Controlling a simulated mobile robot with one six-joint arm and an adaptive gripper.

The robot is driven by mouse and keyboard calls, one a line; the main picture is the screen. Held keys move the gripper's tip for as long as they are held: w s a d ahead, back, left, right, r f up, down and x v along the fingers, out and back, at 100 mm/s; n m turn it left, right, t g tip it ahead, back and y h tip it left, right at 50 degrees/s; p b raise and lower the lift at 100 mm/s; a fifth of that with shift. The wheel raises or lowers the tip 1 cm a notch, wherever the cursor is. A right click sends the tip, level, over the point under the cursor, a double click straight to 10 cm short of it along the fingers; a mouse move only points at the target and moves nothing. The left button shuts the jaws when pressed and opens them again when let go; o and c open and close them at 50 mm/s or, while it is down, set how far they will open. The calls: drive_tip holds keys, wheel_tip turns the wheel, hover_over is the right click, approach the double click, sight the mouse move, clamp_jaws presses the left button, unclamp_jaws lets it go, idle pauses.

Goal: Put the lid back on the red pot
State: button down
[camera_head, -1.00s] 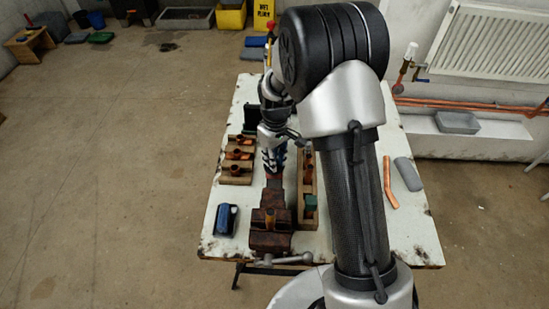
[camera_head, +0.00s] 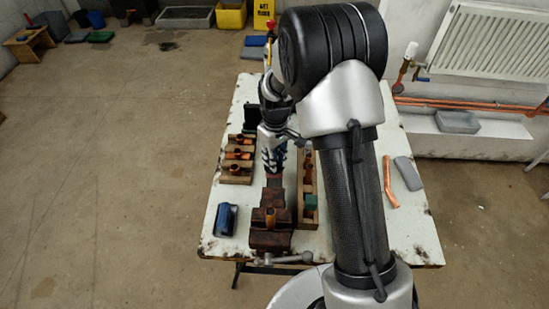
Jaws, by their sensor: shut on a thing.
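My gripper (camera_head: 273,160) points down over the middle of the white table, just behind the rust-brown vise (camera_head: 269,240). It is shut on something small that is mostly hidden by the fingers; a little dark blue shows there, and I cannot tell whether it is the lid. I cannot make out a red pot in this view. My arm covers the right-middle part of the table, so things there are hidden.
An orange-copper piece stands at the vise. Wooden blocks with copper fittings (camera_head: 236,168) are left of the gripper; a narrow wooden tray (camera_head: 316,172) is right. A blue-black object (camera_head: 226,219) lies front left. A copper pipe (camera_head: 389,184) and grey cloth (camera_head: 408,173) lie right.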

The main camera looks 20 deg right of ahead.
drive_tip(key=c, duration=1.4)
unclamp_jaws()
drive_tip(key=shift+c, duration=0.2)
drive_tip(key=o, duration=0.5)
drive_tip(key=shift+r, duration=0.1)
drive_tip(key=shift+r+p, duration=2.6)
drive_tip(key=shift+r, duration=0.85)
drive_tip(key=shift+c, duration=0.6)
